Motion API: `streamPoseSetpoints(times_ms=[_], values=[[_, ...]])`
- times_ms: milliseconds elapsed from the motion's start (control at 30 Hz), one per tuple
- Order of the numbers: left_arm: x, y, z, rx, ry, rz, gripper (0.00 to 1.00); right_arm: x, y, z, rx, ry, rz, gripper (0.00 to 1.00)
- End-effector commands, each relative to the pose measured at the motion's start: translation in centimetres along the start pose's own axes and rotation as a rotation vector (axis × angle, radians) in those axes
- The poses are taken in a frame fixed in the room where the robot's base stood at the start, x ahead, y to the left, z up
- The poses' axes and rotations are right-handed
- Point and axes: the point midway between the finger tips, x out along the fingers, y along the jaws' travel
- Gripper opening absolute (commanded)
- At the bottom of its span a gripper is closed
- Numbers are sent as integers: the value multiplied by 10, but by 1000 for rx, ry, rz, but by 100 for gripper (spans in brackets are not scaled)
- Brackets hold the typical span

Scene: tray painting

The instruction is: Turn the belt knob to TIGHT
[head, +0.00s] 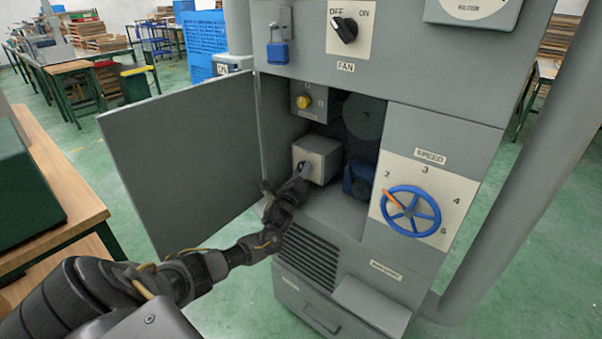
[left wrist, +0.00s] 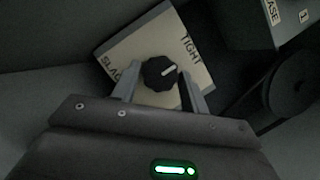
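The belt knob (left wrist: 158,73) is black with a white pointer line, on a pale plate (left wrist: 140,48) marked SLACK at left and TIGHT at upper right. Its pointer points right and slightly up, on the TIGHT side. My left gripper (left wrist: 160,86) is open, with one finger on each side of the knob. A gap seems to show beside the knob; contact cannot be told. In the head view my left gripper (head: 303,170) reaches into the open cabinet at the pale box (head: 318,150), hiding the knob. My right gripper is not in view.
The grey cabinet door (head: 185,160) stands open left of my arm. Inside are a yellow button (head: 304,102), a dark pulley (head: 364,117) and a blue motor-like part (head: 358,180). The blue speed wheel (head: 411,211) is on the front at right. A wooden bench (head: 50,170) stands at left.

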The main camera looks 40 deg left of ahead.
Motion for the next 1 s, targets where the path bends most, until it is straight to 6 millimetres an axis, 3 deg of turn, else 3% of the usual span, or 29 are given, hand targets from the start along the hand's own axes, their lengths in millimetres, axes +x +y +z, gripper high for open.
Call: streamPoseSetpoints(times_ms=[100,467,1000], values=[[0,0,0,0,-1,0,59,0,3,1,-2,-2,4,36],[-7,1,0,1,0,2,59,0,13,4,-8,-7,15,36],[-98,1,0,-1,1,1,59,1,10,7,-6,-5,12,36]])
